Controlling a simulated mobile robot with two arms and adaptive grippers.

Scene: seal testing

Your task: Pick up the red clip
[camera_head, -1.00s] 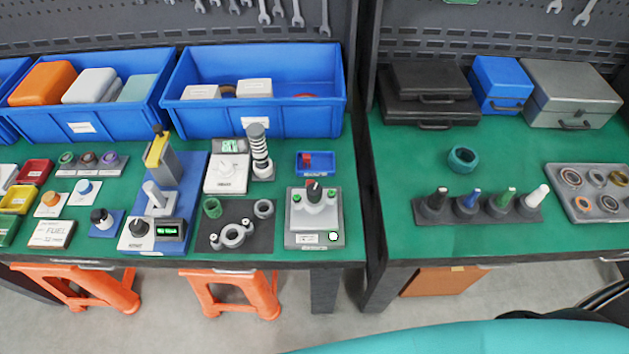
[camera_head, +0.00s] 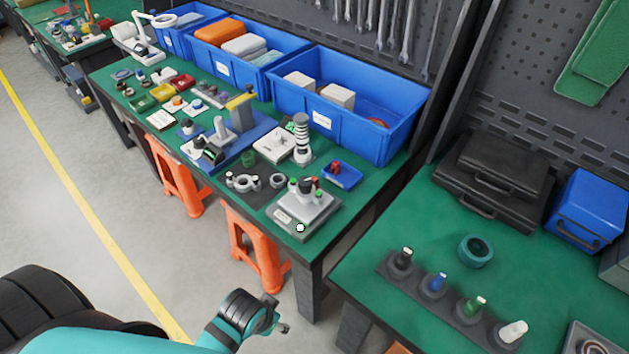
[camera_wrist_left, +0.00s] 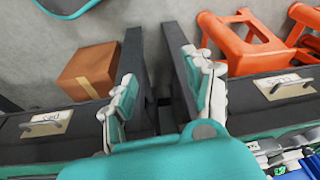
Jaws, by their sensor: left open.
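A small red clip (camera_head: 335,167) lies in a small blue tray (camera_head: 344,177) near the right end of the left green-topped bench. It is small, and its exact shape is hard to make out. My left gripper (camera_head: 281,324) is in front of this bench and lower in the picture, well apart from the clip, with its arm coming in from the bottom left. In the left wrist view my left gripper (camera_wrist_left: 164,92) has its fingers apart with nothing between them. The clip does not show there. My right gripper is not in view.
A grey fixture (camera_head: 303,211) with a knob stands in front of the tray, and a large blue bin (camera_head: 290,112) stands behind it. Orange stools (camera_head: 255,250) stand under the bench. A gap separates it from the right bench (camera_head: 400,222). The floor at left is open.

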